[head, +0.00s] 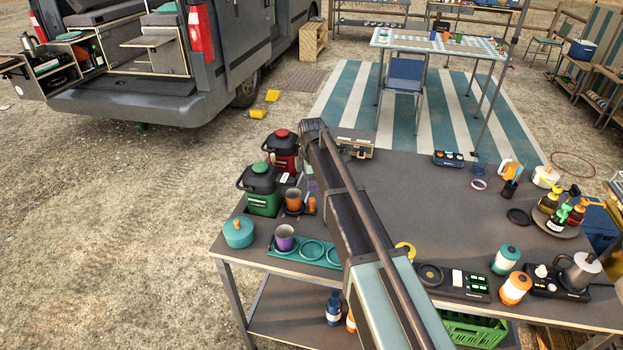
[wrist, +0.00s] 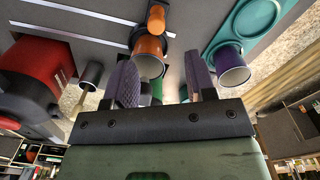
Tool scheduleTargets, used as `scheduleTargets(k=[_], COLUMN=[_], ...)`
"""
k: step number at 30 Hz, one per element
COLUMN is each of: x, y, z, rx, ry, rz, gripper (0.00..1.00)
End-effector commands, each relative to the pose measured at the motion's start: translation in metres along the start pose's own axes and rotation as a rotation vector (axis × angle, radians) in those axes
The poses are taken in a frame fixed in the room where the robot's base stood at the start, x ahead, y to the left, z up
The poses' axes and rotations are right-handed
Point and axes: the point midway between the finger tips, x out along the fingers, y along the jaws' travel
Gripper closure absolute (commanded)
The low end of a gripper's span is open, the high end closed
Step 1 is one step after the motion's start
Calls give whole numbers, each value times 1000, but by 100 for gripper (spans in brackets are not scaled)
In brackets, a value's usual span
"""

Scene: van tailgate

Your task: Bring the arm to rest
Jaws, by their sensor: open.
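My arm (head: 350,215) reaches from the bottom of the head view up over the dark table, with its bend near the red canister. My gripper (wrist: 162,75) shows in the wrist view with its two dark ridged fingers apart. I see nothing held between them. An orange cup (wrist: 149,50) appears beyond the gap, apart from the fingers as far as I can tell. A purple cup (wrist: 230,68) is to the right of the right finger. In the head view the gripper is mostly hidden behind the arm.
Near the arm on the table stand a red canister (head: 284,150), a green canister (head: 262,192), the orange cup (head: 293,201), the purple cup (head: 285,239) and a teal ring tray (head: 313,250). The table's middle right (head: 440,210) is clear.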

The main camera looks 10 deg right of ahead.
Motion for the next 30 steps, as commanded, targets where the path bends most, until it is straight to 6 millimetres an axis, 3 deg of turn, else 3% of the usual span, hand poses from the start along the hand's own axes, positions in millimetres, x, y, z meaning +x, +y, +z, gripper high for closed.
scheduleTargets(k=[6, 8, 10, 11, 14, 15, 18, 21, 24, 30], x=[0, 0, 0, 0, -1, -2, -3, -4, -5, -5], y=[0, 0, -10, -23, -99, -139, -226, -283, -307, -306], z=[0, 0, 0, 0, 3, 6, 13, 17, 20, 24], rx=[32, 118, 311, 420, 873, 1068, 1458, 1627, 1639, 1645], ry=[0, 0, 0, -1, -4, -6, -12, -15, -15, -15], rz=[0, -1, -2, -3, -7, -9, -11, -12, -12, -12], gripper=[49, 49, 49, 49, 49, 49, 49, 49, 49, 49])
